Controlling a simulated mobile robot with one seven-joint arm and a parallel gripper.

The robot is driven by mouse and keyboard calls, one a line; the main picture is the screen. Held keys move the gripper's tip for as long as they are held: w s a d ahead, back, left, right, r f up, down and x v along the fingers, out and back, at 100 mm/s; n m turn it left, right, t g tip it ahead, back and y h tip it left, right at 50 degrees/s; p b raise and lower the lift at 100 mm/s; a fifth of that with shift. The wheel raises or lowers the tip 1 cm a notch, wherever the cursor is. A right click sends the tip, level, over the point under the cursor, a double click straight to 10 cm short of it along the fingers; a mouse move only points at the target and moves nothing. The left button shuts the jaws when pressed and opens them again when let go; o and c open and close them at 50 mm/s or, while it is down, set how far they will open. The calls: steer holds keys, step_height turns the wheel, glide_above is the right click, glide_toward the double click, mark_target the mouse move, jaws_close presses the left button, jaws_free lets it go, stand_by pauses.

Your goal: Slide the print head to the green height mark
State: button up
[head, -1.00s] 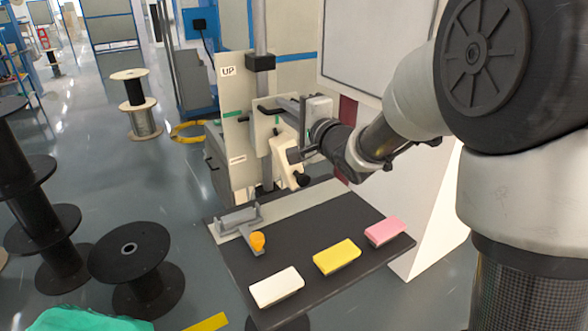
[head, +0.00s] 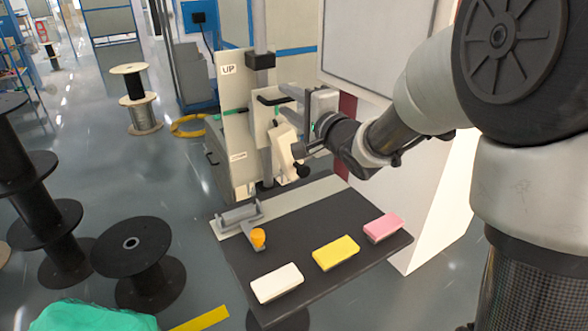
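The print head (head: 285,150) is a cream block with a dark knob at its lower end, on a cream carriage on the grey upright column (head: 261,30). The green height mark (head: 236,111) is a short stripe on the cream panel labelled UP, left of the column. The carriage's upper part stands roughly level with the mark; exact alignment is unclear. My gripper (head: 292,98) reaches in from the right at the carriage's dark handle (head: 270,99). Its fingers overlap the carriage, so their closure and any contact are hard to tell.
Below is a dark table (head: 300,230) with white (head: 277,283), yellow (head: 336,253) and pink (head: 383,227) blocks, a grey bracket (head: 240,216) and an orange knob (head: 258,237). A black collar (head: 260,61) sits on the column above the carriage. Cable spools stand at left.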

steer(key=p+v, duration=0.1)
steer(key=v, duration=0.5)
steer(key=shift+s, duration=0.15)
steer(key=shift+d, duration=0.2)
steer(key=s+d+n+g+h, duration=0.1)
steer(key=s+d+n+h, duration=0.15)
steer(key=d+h, duration=0.35)
steer(key=s+d+n+g+h, duration=0.1)
steer(key=s+d+h, duration=0.25)
steer(key=d, duration=0.35)
steer(key=s+d+f+n+g, duration=0.1)
steer(key=s+f+n+g, duration=0.25)
steer(key=s, duration=0.75)
steer(key=s+d+f+n+g, duration=0.1)
steer(key=s+f+n+g, duration=0.25)
steer(key=s, duration=0.75)
step_height(320, 180, up, 15)
steer(key=p, duration=1.4)
steer(key=shift+s+n, duration=0.35)
steer(key=shift+s, duration=0.05)
